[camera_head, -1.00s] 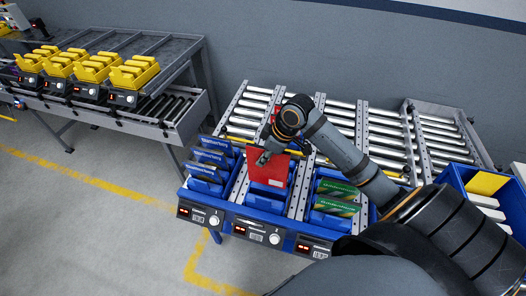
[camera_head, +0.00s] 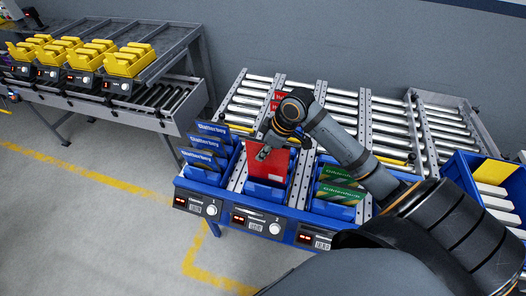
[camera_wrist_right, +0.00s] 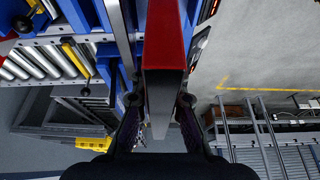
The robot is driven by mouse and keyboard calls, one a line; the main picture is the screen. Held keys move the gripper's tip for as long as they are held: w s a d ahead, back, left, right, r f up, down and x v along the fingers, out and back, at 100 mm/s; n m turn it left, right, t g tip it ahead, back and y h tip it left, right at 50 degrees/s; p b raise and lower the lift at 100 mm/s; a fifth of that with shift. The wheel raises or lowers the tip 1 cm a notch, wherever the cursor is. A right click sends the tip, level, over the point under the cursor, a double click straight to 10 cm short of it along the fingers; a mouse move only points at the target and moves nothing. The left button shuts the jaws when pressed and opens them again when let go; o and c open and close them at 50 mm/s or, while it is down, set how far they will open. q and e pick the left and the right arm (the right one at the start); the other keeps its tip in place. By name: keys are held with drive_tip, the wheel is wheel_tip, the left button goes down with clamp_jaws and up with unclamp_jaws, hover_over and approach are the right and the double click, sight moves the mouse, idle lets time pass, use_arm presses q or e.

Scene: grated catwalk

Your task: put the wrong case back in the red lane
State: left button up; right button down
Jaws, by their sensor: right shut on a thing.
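My right gripper (camera_head: 264,152) is shut on a red case (camera_head: 267,165), held nearly upright over the middle blue lane bin (camera_head: 266,193). Its lower end overlaps the bin; I cannot tell whether it touches the bottom. In the right wrist view the red case (camera_wrist_right: 165,35) sits between the two fingers (camera_wrist_right: 160,110). Behind the arm, more red (camera_head: 280,97) shows further up the middle lane, mostly hidden. Blue cases (camera_head: 205,145) stand in the left lane bin, and green cases (camera_head: 340,185) stand in the right lane bin. My left gripper is not in view.
A blue front rail (camera_head: 245,222) with numbered displays runs below the bins. Roller lanes (camera_head: 345,105) rise behind them. A second rack with yellow bins (camera_head: 125,62) stands at the left. A blue crate (camera_head: 455,172) is at the right. The floor at front left is clear.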

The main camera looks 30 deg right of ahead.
drive_tip(key=shift+p, duration=0.75)
idle(0.6)
drive_tip(key=shift+f, duration=0.15)
idle(0.4)
drive_tip(key=shift+f+b, duration=2.5)
drive_tip(key=shift+f, duration=1.55)
drive_tip(key=c, duration=0.9)
unclamp_jaws()
drive_tip(key=shift+r, duration=0.15)
